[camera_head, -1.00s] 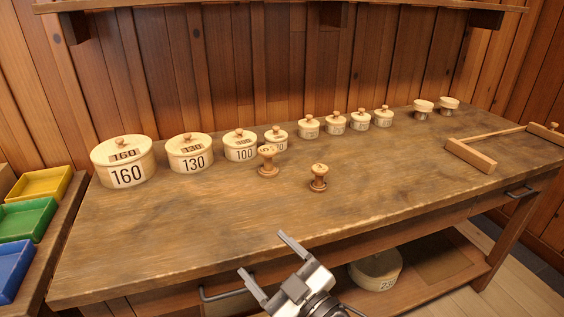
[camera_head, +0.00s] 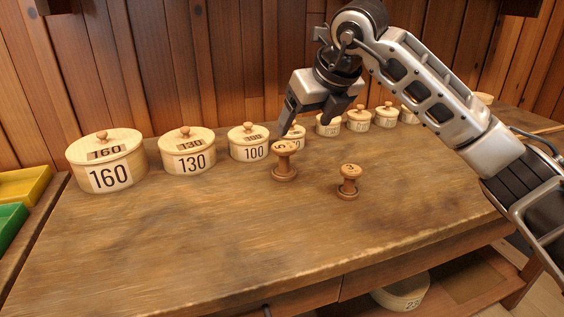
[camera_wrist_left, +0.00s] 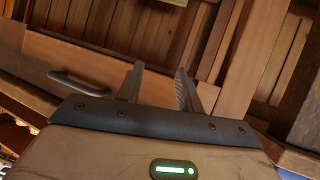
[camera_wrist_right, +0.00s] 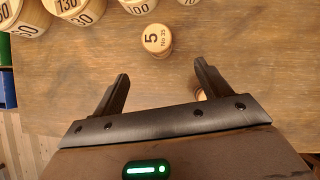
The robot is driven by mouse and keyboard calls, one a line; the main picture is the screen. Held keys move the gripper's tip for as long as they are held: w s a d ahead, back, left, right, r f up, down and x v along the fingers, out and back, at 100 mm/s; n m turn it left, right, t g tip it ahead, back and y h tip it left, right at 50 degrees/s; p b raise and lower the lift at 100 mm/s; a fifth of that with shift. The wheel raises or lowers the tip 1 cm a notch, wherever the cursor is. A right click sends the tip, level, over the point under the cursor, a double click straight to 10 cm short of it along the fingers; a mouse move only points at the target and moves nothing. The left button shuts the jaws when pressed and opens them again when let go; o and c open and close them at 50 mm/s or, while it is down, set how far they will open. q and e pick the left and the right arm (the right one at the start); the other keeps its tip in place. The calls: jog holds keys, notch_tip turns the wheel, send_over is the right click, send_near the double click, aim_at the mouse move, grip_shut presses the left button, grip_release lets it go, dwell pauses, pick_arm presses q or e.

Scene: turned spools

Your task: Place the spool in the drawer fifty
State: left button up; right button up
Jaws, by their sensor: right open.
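A larger turned wooden spool (camera_head: 284,164) stands upright on the bench. A smaller spool (camera_head: 349,183) stands to its right and nearer the front. In the right wrist view the spool marked 5 (camera_wrist_right: 157,40) lies ahead of the fingertips; another is mostly hidden behind the right finger. My right gripper (camera_head: 307,126) is open and empty, above and just behind the larger spool. My left gripper (camera_wrist_left: 160,75) shows only in its wrist view, open and empty, before a wooden drawer front with a dark handle (camera_wrist_left: 78,82). No drawer number is legible.
Lidded round boxes line the back, including 160 (camera_head: 107,165), 130 (camera_head: 187,155) and 100 (camera_head: 249,145). Yellow (camera_head: 24,186) and green (camera_head: 10,225) trays stand at the left. A round box (camera_head: 402,293) sits on the lower shelf. The bench front is clear.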

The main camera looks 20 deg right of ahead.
aim_at(290, 150)
jog(key=x, duration=1.5)
jog(key=shift+w+a+r, duration=0.1)
jog(key=shift+w+a, duration=0.2)
jog(key=shift+w, duration=0.05)
jog(key=shift+c, duration=0.9)
jog(key=c, duration=1)
jog(key=shift+r, duration=0.15)
